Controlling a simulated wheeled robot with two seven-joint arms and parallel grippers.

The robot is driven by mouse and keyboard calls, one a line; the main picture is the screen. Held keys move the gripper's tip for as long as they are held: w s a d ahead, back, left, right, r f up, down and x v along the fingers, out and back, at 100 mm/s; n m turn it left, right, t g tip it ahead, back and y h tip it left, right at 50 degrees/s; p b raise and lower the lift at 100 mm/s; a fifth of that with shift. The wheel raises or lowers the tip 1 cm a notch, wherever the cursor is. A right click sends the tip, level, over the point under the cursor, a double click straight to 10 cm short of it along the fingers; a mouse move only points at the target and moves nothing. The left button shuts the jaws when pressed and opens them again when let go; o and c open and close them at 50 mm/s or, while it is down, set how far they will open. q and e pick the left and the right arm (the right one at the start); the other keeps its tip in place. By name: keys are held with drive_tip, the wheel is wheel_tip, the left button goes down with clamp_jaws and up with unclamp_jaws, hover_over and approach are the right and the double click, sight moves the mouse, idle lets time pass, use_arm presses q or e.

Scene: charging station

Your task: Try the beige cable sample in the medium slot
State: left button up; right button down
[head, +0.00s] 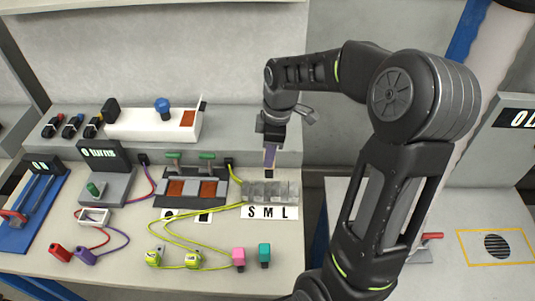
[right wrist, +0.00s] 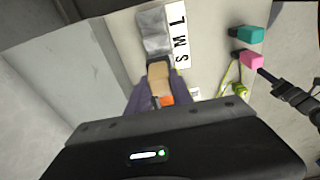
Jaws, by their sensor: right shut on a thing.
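My right gripper (head: 270,152) points down over the grey slot block (head: 258,190) with its purple fingers. It is shut on the beige cable sample (right wrist: 160,80), which shows between the fingers in the right wrist view. The sample's dark end (head: 269,175) points down at the block's back side. I cannot tell whether it touches the block. The white strip (head: 268,212) in front of the block carries the letters S, M and L. In the right wrist view the dark end appears near the S end of the strip (right wrist: 179,35).
A white box with a blue knob (head: 150,122) stands behind.

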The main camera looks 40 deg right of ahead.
sight(267, 171)
drive_tip(key=shift+w+a+f, duration=0.15)
drive_tip(key=shift+w+a, duration=0.15)
drive_tip(key=shift+a, duration=0.05)
drive_tip(key=shift+s+d+f+b, duration=0.1)
drive_tip(key=shift+f+b, duration=2.2)
drive_tip(key=shift+f, duration=0.45)
drive_tip(key=shift+f+b, duration=0.65)
drive_tip(key=shift+f, duration=0.15)
drive_tip(key=shift+r+p, duration=0.4)
drive_tip(key=shift+r, duration=0.2)
drive_tip(key=shift+f+b, duration=0.65)
drive_tip(key=shift+f, duration=0.1)
idle(1.1)
drive_tip(key=c, duration=1.1)
unclamp_jaws()
drive_tip(key=shift+r, duration=0.1)
drive_tip(key=shift+o, duration=0.2)
